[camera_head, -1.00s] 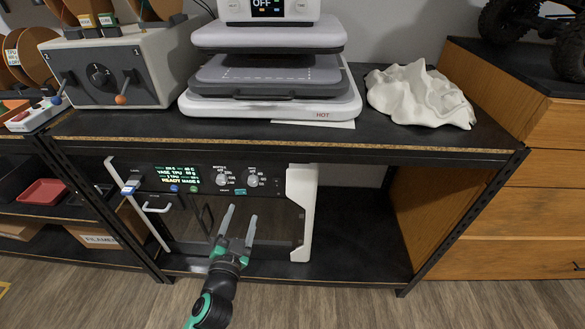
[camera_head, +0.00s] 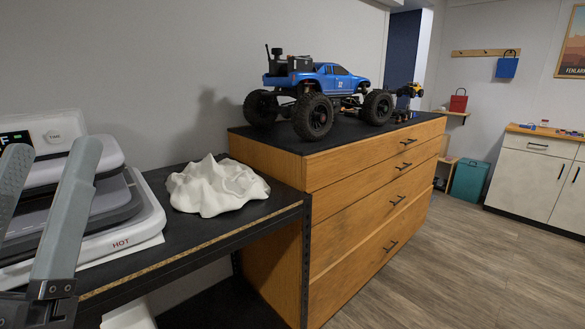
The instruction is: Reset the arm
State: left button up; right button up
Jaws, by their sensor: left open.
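My left gripper (camera_head: 42,180) is large and close to the camera at the left edge. Its two grey fingers point up and stand apart, with nothing held between them. In the picture they overlap the heat press (camera_head: 105,190), a white and grey machine marked HOT on the black-topped bench (camera_head: 190,238). Part of the press is hidden behind the fingers and cut off by the frame edge. My right gripper is not in view.
A crumpled white cloth (camera_head: 216,186) lies on the bench. A wooden drawer cabinet (camera_head: 350,190) stands right of it, carrying a blue RC crawler (camera_head: 330,82). A yellow vehicle (camera_head: 412,89) is behind. Open floor (camera_head: 460,265) lies to the right, before a white cabinet (camera_head: 530,178).

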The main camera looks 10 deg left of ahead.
pick_arm(q)
jog(key=d+r+m+h+p, duration=0.1)
jog(key=r+m+h+p, duration=0.1)
jog(key=r+p, duration=1.7)
jog(key=s+d+r+m+h+p, duration=0.1)
jog(key=r+h+p, duration=0.3)
jog(key=r+p, duration=1.4)
jog(key=shift+d+r+m+h+p, duration=0.4)
jog(key=shift+d+r+m, duration=0.2)
jog(key=shift+d+r, duration=0.15)
